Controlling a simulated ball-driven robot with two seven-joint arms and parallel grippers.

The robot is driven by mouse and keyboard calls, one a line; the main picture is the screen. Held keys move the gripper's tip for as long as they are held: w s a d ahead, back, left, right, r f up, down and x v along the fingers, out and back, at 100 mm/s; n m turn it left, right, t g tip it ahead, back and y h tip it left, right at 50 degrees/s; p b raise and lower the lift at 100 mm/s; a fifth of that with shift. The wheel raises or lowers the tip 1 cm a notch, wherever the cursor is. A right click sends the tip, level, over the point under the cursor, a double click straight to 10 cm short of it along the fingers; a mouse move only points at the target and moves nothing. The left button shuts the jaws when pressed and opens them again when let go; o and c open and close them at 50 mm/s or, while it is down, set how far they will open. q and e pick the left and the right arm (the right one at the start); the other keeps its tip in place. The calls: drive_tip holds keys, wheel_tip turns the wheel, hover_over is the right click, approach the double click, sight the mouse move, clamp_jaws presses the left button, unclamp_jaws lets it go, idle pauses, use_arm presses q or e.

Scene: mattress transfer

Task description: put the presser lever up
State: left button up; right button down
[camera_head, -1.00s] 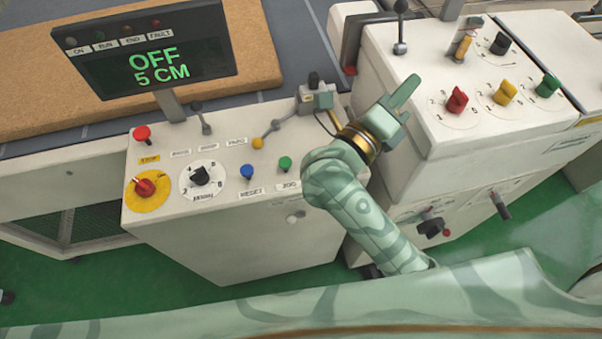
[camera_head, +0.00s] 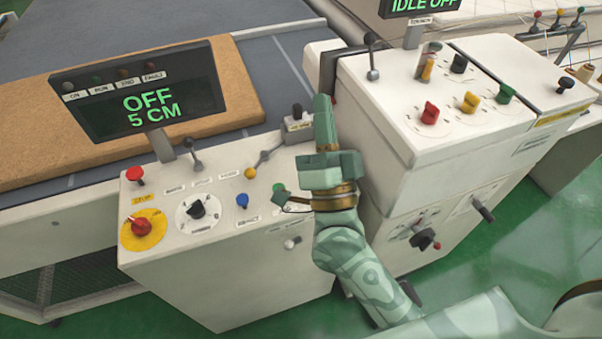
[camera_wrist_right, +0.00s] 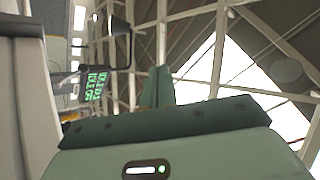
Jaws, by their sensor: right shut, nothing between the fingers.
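No label that I can read says which lever is the presser lever. A short grey lever with a dark knob (camera_head: 195,143) stands behind the left console's top, beside the display post. Another dark-knobbed lever (camera_head: 371,42) stands upright on the right cabinet. My right gripper (camera_head: 323,108) is shut and empty, fingers pointing up, in front of the gap between console and cabinet. One finger (camera_wrist_right: 158,87) shows in the right wrist view. My left gripper is out of view.
The left console (camera_head: 230,275) carries a display (camera_head: 140,90) reading OFF 5 CM, a red knob (camera_head: 140,226), and coloured buttons. The right cabinet (camera_head: 375,95) has several coloured knobs. A brown mattress slab (camera_head: 70,150) lies behind.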

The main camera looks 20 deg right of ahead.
drive_tip(key=a+f+n+g+y, duration=0.3)
drive_tip(key=f+n+g+y, duration=0.5)
drive_tip(key=f+n, duration=0.4)
drive_tip(key=shift+s+a+n+g+y, duration=0.35)
drive_tip(key=shift+n+y, duration=0.55)
drive_tip(key=shift+n, duration=1.2)
drive_tip(key=shift+s+d, duration=0.1)
